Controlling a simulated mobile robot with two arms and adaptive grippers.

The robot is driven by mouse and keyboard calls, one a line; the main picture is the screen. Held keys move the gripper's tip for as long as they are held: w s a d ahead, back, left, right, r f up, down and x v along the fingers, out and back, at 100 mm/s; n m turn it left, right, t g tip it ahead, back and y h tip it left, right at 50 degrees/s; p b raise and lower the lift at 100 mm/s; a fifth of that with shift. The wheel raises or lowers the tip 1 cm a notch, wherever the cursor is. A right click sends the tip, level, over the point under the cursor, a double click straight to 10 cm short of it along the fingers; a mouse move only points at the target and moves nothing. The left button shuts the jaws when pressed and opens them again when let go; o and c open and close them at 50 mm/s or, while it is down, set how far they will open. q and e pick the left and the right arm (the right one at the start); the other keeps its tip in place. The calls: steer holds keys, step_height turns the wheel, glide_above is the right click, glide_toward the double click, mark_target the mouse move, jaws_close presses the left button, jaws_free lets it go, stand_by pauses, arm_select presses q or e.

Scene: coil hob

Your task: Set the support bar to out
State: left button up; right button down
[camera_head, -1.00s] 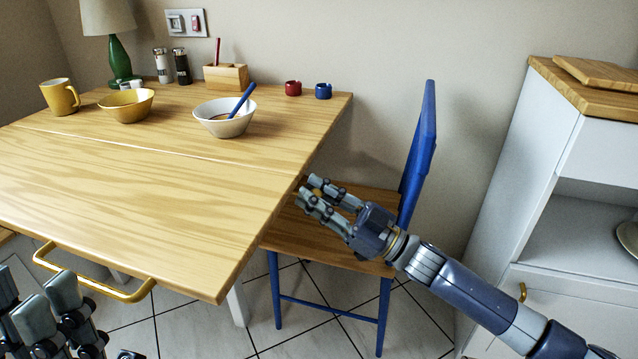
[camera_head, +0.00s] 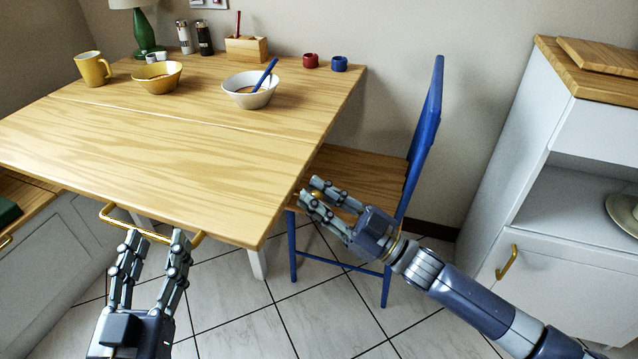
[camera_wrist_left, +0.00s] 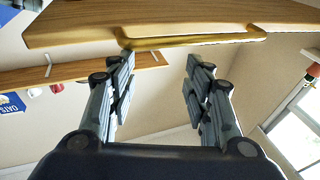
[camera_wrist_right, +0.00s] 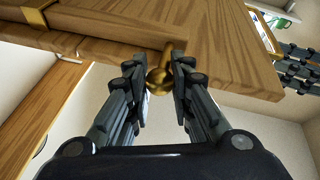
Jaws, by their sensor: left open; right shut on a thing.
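The wooden table (camera_head: 150,130) has a brass bar handle (camera_head: 113,218) under its front edge. My left gripper (camera_head: 155,240) is open just in front of this handle, fingers pointing at it. In the left wrist view the handle (camera_wrist_left: 190,40) lies beyond the fingertips, and no contact is clear. My right gripper (camera_head: 308,190) is at the table's right edge, shut on a brass knob (camera_wrist_right: 160,82). The knob is below the tabletop, beside a wooden strip (camera_wrist_right: 105,48) on the underside. I cannot tell which part is the support bar.
A blue chair (camera_head: 424,130) stands right of the table, close to my right gripper. A white cabinet (camera_head: 500,170) is further right. Bowls, a yellow mug (camera_head: 92,70) and a green lamp (camera_head: 144,35) stand at the table's back. The tiled floor in front is clear.

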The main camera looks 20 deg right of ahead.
arm_select(q)
steer(key=s+a+f+g+y+p, duration=0.1)
steer(key=f+g, duration=0.3)
steer(key=f, duration=0.5)
steer(key=s+a+f+g+y+p, duration=0.1)
steer(key=s+f+g, duration=0.3)
steer(key=f, duration=0.5)
steer(key=shift+s+a+f+g+y, duration=0.15)
steer(key=shift+a+f+g+y, duration=0.05)
steer(key=shift+a+g+y, duration=0.55)
arm_select(e)
steer(key=s+a+y, duration=0.1)
steer(key=s+a, duration=0.3)
steer(key=s, duration=0.2)
steer(key=shift+g, duration=0.4)
arm_select(q)
steer(key=shift+d, duration=0.1)
arm_select(e)
steer(key=shift+w+a, duration=0.1)
steer(key=c, duration=1.6)
jaws_free()
steer(key=shift+c, duration=0.2)
steer(key=shift+o, duration=1.2)
steer(key=shift+w+a+n, duration=0.1)
steer(key=shift+a+n, duration=0.15)
steer(key=shift+n, duration=0.05)
arm_select(q)
steer(key=shift+h, duration=0.25)
arm_select(e)
steer(key=v, duration=1.2)
